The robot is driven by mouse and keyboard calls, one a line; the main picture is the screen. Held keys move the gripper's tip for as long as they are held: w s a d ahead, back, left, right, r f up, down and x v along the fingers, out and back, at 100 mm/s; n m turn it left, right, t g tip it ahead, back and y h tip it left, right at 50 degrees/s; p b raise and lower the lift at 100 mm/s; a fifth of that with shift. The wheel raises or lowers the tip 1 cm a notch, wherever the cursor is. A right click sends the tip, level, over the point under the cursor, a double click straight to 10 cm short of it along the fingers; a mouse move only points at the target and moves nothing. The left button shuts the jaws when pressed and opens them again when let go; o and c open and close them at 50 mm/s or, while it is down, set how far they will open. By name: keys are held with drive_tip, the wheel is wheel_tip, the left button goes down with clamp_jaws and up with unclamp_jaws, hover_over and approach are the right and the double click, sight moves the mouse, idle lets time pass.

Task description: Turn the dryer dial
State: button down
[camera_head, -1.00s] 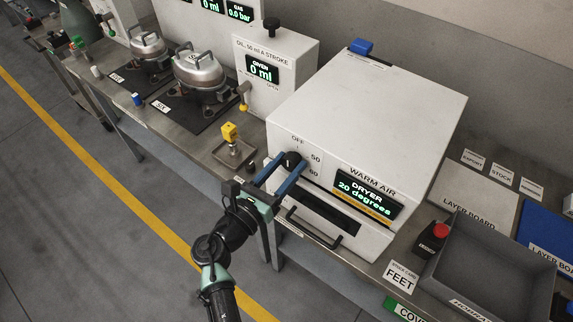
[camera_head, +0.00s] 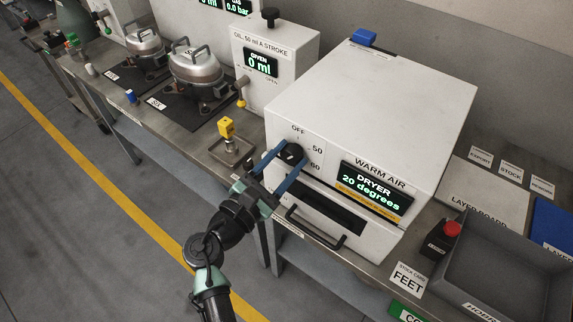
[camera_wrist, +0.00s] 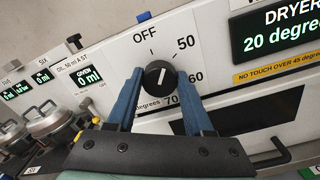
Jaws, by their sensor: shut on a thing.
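The dryer (camera_head: 370,100) is a white box with a "WARM AIR" label and a green display (camera_head: 372,188) reading 20 degrees. Its black dial (camera_head: 291,154) sits on the front face, with OFF, 50 and 60 marked around it. In the wrist view the dial (camera_wrist: 160,75) lies between my two blue fingers, its white pointer line close to upright and tilted slightly right, between OFF and 50. My gripper (camera_head: 283,163) is shut on the dial. The wrist view also shows my gripper (camera_wrist: 161,85), with a finger on each side of the dial.
A dark handle (camera_head: 318,232) sticks out below the dryer's slot. A yellow-topped fitting (camera_head: 227,128) stands on a small tray to the left. A grey bin (camera_head: 500,270) and a red button box (camera_head: 443,238) stand to the right. The floor in front is clear.

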drive_tip(key=m+b, duration=0.3)
drive_tip(key=shift+f+m, duration=0.25)
drive_tip(key=shift+m, duration=0.15)
drive_tip(key=m+b, duration=0.3)
drive_tip(key=shift+m+b, duration=0.4)
drive_tip(key=m+b, duration=0.3)
drive_tip(key=shift+f+m+b, duration=0.1)
drive_tip(key=shift+m+b, duration=0.3)
drive_tip(key=m+b, duration=0.3)
drive_tip(key=shift+m+b, duration=0.3)
drive_tip(key=shift+b, duration=0.1)
drive_tip(key=m+b, duration=0.3)
drive_tip(key=shift+m+h+b, duration=0.3)
drive_tip(key=shift+m+b, duration=0.05)
drive_tip(key=shift+m, duration=0.05)
drive_tip(key=m+b, duration=0.3)
drive_tip(key=shift+f+m+b, duration=0.1)
drive_tip(key=shift+m+b, duration=0.2)
drive_tip(key=shift+b, duration=0.1)
drive_tip(key=m+b, duration=0.4)
drive_tip(key=shift+g, duration=0.3)
drive_tip(key=shift+r+m+b, duration=0.2)
drive_tip(key=shift+m+b, duration=0.9)
drive_tip(key=shift+m, duration=0.4)
